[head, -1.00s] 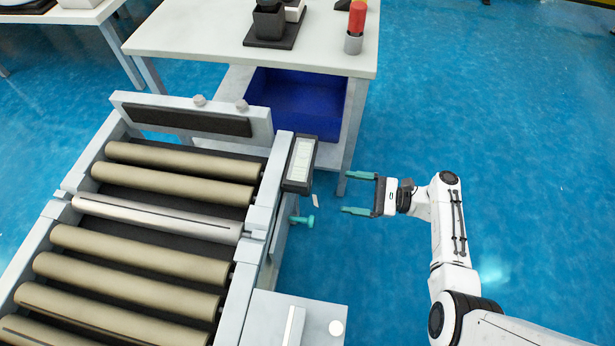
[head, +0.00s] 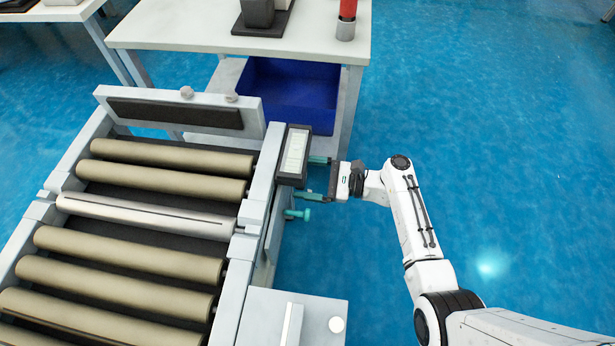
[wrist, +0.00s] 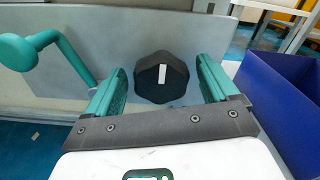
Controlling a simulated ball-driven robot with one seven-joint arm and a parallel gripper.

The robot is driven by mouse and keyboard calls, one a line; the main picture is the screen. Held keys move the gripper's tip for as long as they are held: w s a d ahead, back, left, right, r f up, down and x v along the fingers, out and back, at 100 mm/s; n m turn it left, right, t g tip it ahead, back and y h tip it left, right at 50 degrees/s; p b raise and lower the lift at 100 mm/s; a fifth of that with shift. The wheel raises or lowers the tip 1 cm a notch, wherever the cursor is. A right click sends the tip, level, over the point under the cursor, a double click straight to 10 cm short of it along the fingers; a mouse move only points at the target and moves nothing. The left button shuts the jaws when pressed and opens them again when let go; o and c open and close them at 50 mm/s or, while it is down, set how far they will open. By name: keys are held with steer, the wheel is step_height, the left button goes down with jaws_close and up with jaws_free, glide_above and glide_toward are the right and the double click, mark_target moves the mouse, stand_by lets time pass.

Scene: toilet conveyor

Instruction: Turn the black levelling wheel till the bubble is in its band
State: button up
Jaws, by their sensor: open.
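The black levelling wheel (wrist: 153,88) shows in the wrist view on the side plate of the conveyor, with a white mark on its face. My gripper (wrist: 160,80) is open, with one green finger on each side of the wheel; I cannot tell whether they touch it. In the head view my gripper (head: 313,176) is at the conveyor's right side, just below a black-framed box with a pale window (head: 294,153). The wheel is hidden in the head view. No bubble or band can be made out.
A green lever with a round knob (wrist: 18,52) stands left of the wheel; it also shows in the head view (head: 298,214). A blue bin (head: 290,93) sits under the table (head: 215,30). Rollers (head: 160,184) lie left. Blue floor at right is clear.

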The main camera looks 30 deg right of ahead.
steer(key=shift+c, duration=0.2)
steer(key=c, duration=1)
steer(key=shift+n, duration=0.4)
steer(key=n, duration=0.3)
steer(key=n+b, duration=0.1)
steer(key=n, duration=0.3)
steer(key=n+b, duration=0.1)
steer(key=n, duration=0.3)
steer(key=shift+s+a+f, duration=0.15)
steer(key=shift+a+f, duration=0.05)
steer(key=shift+a, duration=0.1)
steer(key=o, duration=1)
steer(key=shift+o, duration=0.2)
